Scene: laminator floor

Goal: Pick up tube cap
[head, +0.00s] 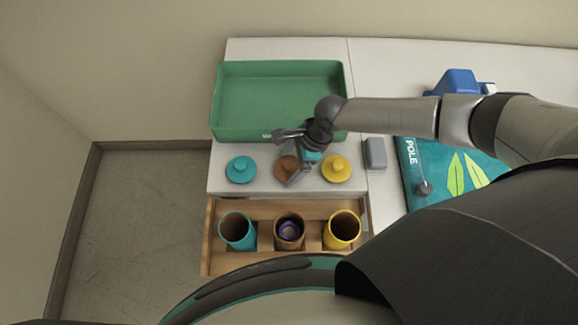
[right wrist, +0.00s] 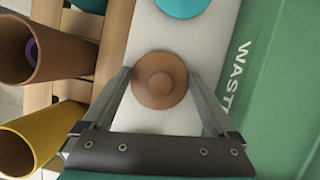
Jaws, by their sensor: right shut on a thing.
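Three round knobbed tube caps sit in a row on the white surface: a teal cap (head: 241,169), a brown cap (head: 284,167) and a yellow cap (head: 336,168). My right gripper (head: 289,176) is over the brown cap and partly covers it in the head view. In the right wrist view the brown cap (right wrist: 159,80) lies between the two fingers of my right gripper (right wrist: 160,76), which is shut on it. Whether the cap is off the surface is hard to tell. Part of the teal cap (right wrist: 183,5) shows beyond. My left gripper is not in view.
A green bin (head: 280,90) stands behind the caps. A wooden rack (head: 262,210) in front holds teal (head: 238,232), brown (head: 289,233) and yellow (head: 343,230) tubes; something purple is inside the brown one. A grey block (head: 375,153) lies right of the yellow cap.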

